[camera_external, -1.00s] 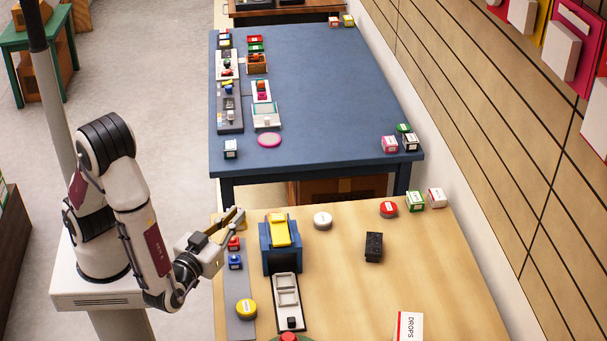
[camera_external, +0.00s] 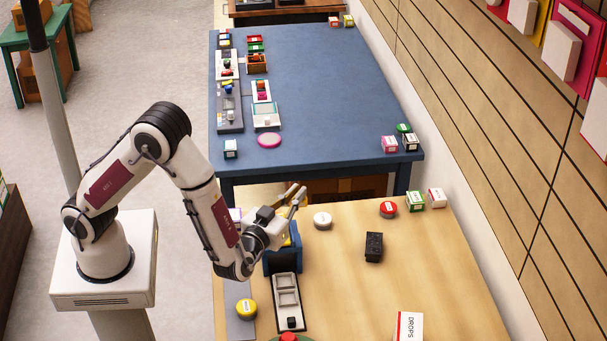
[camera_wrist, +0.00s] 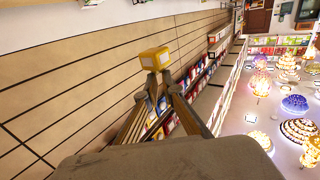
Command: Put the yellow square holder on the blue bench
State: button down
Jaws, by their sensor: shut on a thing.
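My gripper (camera_external: 296,194) is over the near wooden table, above the small blue stand, with its fingers pointing up and to the right. In the wrist view my gripper (camera_wrist: 156,82) is shut on a yellow square block, which I take for the yellow square holder (camera_wrist: 154,59), at its fingertips. I cannot make the held block out in the external view. The blue bench (camera_external: 330,90) stands beyond the wooden table, with a wide bare top in its middle and right.
The small blue stand (camera_external: 284,262) is partly hidden by my gripper. A white round tin (camera_external: 322,220) and a black block (camera_external: 374,246) stand to its right. Small items line the bench's left side. A pink disc (camera_external: 269,140) lies near its front edge.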

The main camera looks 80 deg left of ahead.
jog(key=w+a+r, duration=0.1)
jog(key=w+a, duration=0.3)
jog(key=a, duration=0.6)
jog(key=w+a, duration=0.4)
jog(key=a, duration=0.6)
jog(key=w+a+r, duration=0.1)
jog(key=w+a, duration=0.3)
jog(key=a, duration=0.6)
jog(key=s+a, duration=0.3)
jog(key=a, duration=0.7)
jog(key=s+a, duration=0.3)
jog(key=a, duration=0.8)
notch_tip(320, 180, down, 10)
jog(key=shift+f, duration=0.25)
jog(key=shift+a+f, duration=0.1)
jog(key=shift+f, duration=0.05)
jog(key=shift+f, duration=3)
jog(key=shift+f, duration=0.1)
jog(key=shift+f, duration=1.8)
